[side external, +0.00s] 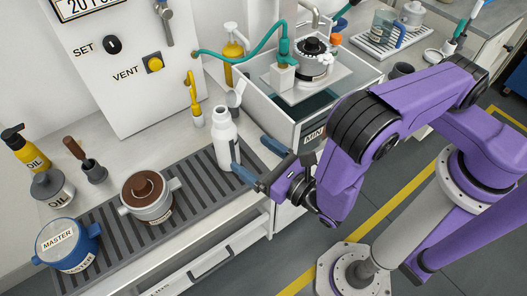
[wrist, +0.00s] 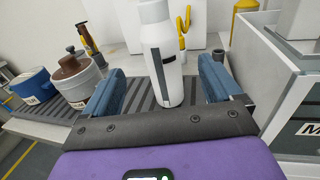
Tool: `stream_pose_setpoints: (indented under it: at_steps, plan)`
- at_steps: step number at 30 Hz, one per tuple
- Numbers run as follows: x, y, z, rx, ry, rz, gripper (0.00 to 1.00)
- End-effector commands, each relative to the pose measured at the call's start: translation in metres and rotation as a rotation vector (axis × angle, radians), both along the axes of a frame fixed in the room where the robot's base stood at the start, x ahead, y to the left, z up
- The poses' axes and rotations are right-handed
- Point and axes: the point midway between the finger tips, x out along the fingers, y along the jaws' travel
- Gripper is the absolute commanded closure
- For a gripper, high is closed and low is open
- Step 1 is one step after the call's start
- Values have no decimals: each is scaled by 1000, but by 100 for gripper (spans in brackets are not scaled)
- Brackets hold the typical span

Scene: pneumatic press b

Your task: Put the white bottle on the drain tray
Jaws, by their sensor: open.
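The white bottle (side external: 226,143) stands upright, its base on the dark slatted drain tray (side external: 190,197) along the counter's front, near that tray's right end. My gripper (side external: 249,154) is open, its two blue fingers pointing at the bottle from the front right. In the wrist view, the bottle (wrist: 160,40) shows between the fingers (wrist: 158,80), with a gap on both sides. The fingers are not closed on it. Slats of the tray (wrist: 122,92) show beside its base. Whether the bottle is fully between the fingertips or just beyond them, I cannot tell.
A pot with a brown lid (side external: 148,197) and a blue MASTER pot (side external: 68,246) stand to the left. Behind the bottle are a yellow hooked tool (side external: 193,98) and a press panel (side external: 120,60). A sink-like cabinet (side external: 310,95) rises to the right. A ribbed rack (side external: 378,48) holds a mug.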

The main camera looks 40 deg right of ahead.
Motion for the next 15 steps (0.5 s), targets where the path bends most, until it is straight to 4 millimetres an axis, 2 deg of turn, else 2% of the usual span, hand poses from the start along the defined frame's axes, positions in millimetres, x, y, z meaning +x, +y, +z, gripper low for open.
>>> stream_pose_setpoints:
  at_steps: [7, 10, 13, 15]
  plan:
    - [-3, -2, 1, 0, 0, -3, 8]
    - [1, -8, 8, 16, 5, -44, 8]
    - [10, -26, 27, 61, 20, -153, 8]
    - [17, -48, 45, 108, 43, -270, 8]
